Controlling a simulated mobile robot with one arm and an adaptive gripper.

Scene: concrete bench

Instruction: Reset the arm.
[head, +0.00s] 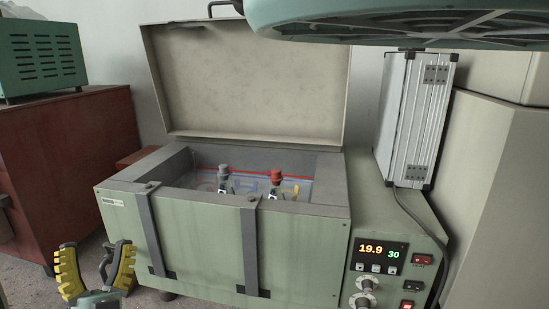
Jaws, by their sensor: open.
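My gripper (96,252) shows at the lower left of the head view, with two yellow ridged fingers pointing up. The fingers are spread apart and nothing is between them. The rest of my arm is largely out of view.
The bath's lid (250,85) stands open. Inside are a grey-capped bottle (223,172) and a red-capped bottle (276,177). A control panel (380,256) reads 19.9 and 30. A silver case (405,120) stands at right; a green grilled object (420,22) overhangs the top.

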